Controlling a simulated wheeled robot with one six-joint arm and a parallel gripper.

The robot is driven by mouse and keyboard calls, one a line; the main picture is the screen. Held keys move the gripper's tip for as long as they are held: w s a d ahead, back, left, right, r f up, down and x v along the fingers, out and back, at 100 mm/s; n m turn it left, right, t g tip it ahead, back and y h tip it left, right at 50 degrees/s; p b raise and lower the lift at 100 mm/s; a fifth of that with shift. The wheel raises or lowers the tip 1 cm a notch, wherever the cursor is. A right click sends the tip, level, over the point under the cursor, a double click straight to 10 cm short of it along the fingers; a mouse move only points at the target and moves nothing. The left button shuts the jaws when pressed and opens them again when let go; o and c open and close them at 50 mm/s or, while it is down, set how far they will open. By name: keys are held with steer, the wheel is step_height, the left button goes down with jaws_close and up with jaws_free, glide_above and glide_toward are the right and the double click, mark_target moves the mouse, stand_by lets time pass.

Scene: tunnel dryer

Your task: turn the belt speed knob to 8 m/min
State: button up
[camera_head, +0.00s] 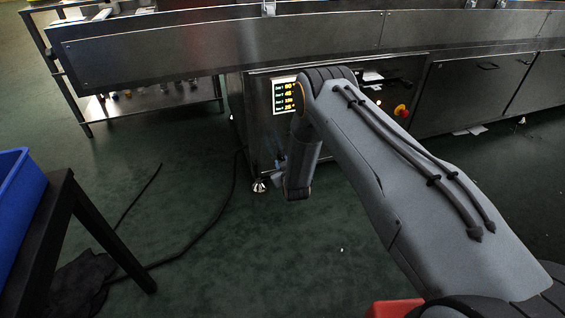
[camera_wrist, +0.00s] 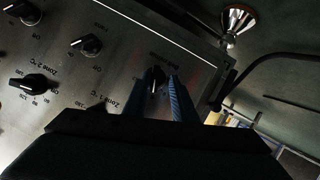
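The belt speed knob (camera_wrist: 157,77) is a small black knob with a light pointer mark on the metal panel in the wrist view. The lettering beside it is upside down and blurred, and I cannot read its setting. My gripper (camera_wrist: 160,82) is open, with its two blue ridged fingers on either side of the knob, close to the panel. I cannot tell whether either finger touches it. In the head view my own arm hides the knob and most of the control panel; the lit display (camera_head: 285,95) with several yellow-green readings shows left of the arm.
A metal levelling foot (camera_wrist: 237,22) is at upper right. In the head view a red-and-yellow emergency stop (camera_head: 401,110) is right of my arm. A blue crate (camera_head: 18,205) is at left; cables cross the green floor.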

steer(key=shift+w+d+r, duration=0.35)
steer(key=shift+w+d, duration=0.05)
steer(key=shift+w, duration=0.1)
steer(key=shift+s+r, duration=0.1)
steer(key=p+v, duration=0.3)
steer(key=v, duration=0.5)
steer(key=shift+f, duration=0.45)
steer(key=shift+s, duration=0.1)
